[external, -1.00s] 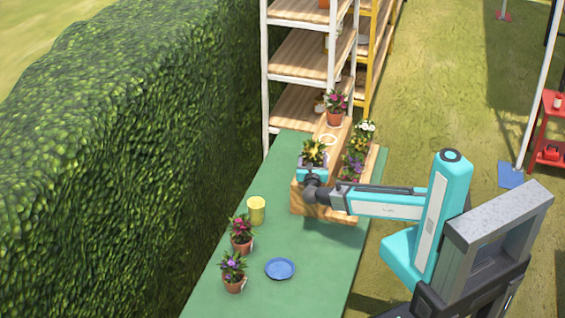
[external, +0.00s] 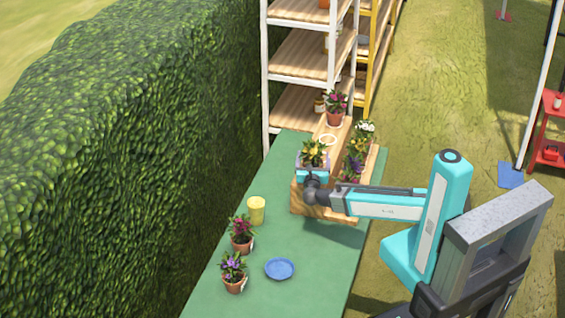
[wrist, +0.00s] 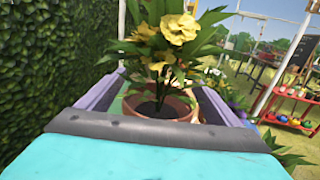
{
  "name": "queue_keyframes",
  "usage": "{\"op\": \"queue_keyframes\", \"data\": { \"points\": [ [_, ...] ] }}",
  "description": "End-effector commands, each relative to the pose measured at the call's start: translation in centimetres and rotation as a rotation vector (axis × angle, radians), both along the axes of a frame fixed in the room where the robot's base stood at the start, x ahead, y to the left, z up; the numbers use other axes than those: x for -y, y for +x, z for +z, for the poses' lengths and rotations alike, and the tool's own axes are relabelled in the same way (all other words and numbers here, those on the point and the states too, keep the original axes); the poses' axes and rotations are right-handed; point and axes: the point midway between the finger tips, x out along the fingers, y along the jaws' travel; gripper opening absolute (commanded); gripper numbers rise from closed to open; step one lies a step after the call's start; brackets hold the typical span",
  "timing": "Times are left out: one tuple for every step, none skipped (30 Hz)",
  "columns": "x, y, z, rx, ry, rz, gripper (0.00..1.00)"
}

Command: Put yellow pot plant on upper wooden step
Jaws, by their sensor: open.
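The yellow pot plant (external: 313,153) stands upright at the near end of the upper wooden step (external: 323,146). The wrist view shows its yellow flowers (wrist: 172,34) and brown pot (wrist: 165,106) close up. My gripper (external: 312,168) is at the plant, with its open fingers on either side of the pot. In the wrist view, gaps show between the fingers and the pot. The pot's underside is hidden by my gripper, so I cannot see its contact with the step.
A pink-flowered pot (external: 335,106) and a white ring (external: 328,139) are farther along the upper step. Several plants fill the lower step (external: 373,165). A yellow cup (external: 256,210), two potted plants (external: 241,234) and a blue plate (external: 280,269) are on the green table (external: 310,250).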

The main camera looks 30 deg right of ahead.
Motion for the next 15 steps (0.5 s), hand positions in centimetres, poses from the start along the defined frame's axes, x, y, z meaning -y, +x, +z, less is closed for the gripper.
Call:
{"op": "queue_keyframes", "data": {
  "points": [
    [-0.3, -0.6, -0.2, 0.001, 0.001, 0.003, 0.85],
    [-0.5, -0.9, -0.2, 0.001, 0.001, 0.003, 0.85],
    [-0.8, -1.3, -0.2, 0.0, 0.0, 0.004, 0.85],
    [-0.9, -1.7, -0.2, 0.0, 0.0, 0.003, 0.85],
    [-1.2, -2.0, -0.2, 0.0, 0.0, 0.003, 0.85],
    [-1.5, -2.5, -0.2, 0.0, 0.001, 0.004, 0.85],
    [-1.7, -2.8, -0.3, 0.0, 0.001, 0.004, 0.85],
    [-1.9, -3.2, -0.3, 0.0, 0.001, 0.004, 0.85],
    [-2.2, -3.7, -0.3, 0.001, 0.001, 0.003, 0.85],
    [-2.4, -4.0, -0.3, 0.001, 0.001, 0.004, 0.85],
    [-2.6, -4.3, -0.3, 0.001, 0.001, 0.004, 0.85],
    [-2.9, -4.8, -0.3, 0.0, 0.0, 0.004, 0.85],
    [-3.1, -5.1, -0.2, 0.0, 0.0, 0.003, 0.85],
    [-3.3, -5.4, -0.2, -0.001, 0.001, 0.003, 0.85],
    [-3.5, -5.7, -0.2, -0.001, 0.001, 0.003, 0.85]
  ]
}}
